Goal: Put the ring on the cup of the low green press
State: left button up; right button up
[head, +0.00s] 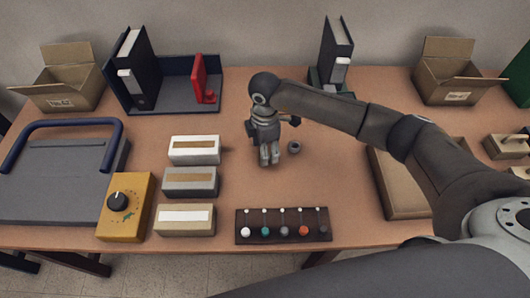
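My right gripper (270,157) points down over the middle of the table, its fingertips close together near the tabletop. I cannot tell whether it is fully shut or has anything between the fingers. A small dark grey round piece (294,146) lies on the table just right of the fingertips, apart from them. It may be the ring, but it is too small to be sure. No low green press with a cup can be made out. A dark green thing (520,78) is cut off at the right edge. My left gripper is not in view.
A yellow box with a black knob (123,205), several pale boxes (190,182) and a dark rack of coloured balls (283,226) stand in front. Binders (138,68) and open cartons (449,72) line the back. My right arm partly hides a shallow brown box (389,190).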

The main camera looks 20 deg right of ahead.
jog(key=shift+f, duration=0.9)
jog(key=shift+c, duration=0.2)
jog(key=c, duration=0.9)
jog(key=shift+r, duration=0.1)
